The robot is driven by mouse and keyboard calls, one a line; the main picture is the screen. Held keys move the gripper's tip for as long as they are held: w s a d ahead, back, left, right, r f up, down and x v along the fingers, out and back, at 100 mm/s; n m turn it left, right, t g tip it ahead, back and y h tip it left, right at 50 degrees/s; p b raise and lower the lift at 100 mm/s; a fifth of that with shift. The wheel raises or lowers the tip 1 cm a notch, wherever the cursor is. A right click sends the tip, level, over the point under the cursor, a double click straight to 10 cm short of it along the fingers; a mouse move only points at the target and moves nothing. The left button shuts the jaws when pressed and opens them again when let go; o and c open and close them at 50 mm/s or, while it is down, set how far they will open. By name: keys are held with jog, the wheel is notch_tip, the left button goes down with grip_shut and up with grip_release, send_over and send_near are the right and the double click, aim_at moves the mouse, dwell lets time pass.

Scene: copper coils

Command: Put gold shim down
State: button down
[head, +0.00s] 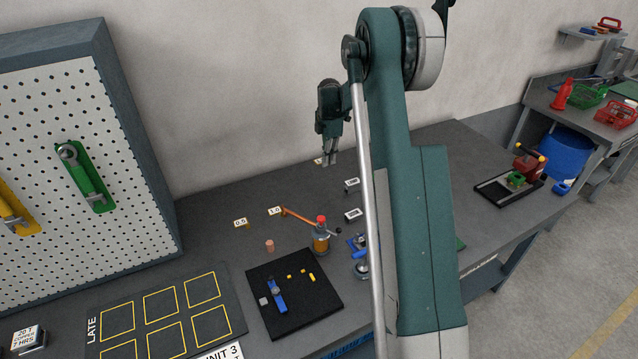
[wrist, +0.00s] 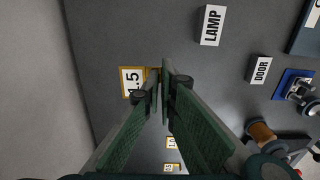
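My gripper (head: 330,163) hangs over the back of the bench, fingers pointing down. In the wrist view my gripper (wrist: 163,82) shows a narrow gap between its fingertips, and I see nothing clearly held in it. Small yellow-gold pieces (head: 303,271) lie on the black tray (head: 318,309), well away from my gripper.
The 0.5 label (head: 240,222) and 1.0 label (head: 275,211) stand on the bench. The LAMP (wrist: 211,25) and DOOR (wrist: 261,69) labels are to the right. An amber jar with a red top (head: 321,240) stands behind the tray. Grey bench around the fingertips is mostly clear.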

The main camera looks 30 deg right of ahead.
jog(key=p, duration=0.1)
send_over(318, 204)
jog(key=shift+r+m, duration=0.15)
jog(key=shift+m, duration=0.15)
jog(key=shift+f, duration=3.15)
jog(key=shift+f, duration=1.85)
jog(key=shift+f+b, duration=0.2)
jog(key=shift+b, duration=0.2)
jog(key=c, duration=2.7)
grip_release()
jog(key=shift+r, duration=0.1)
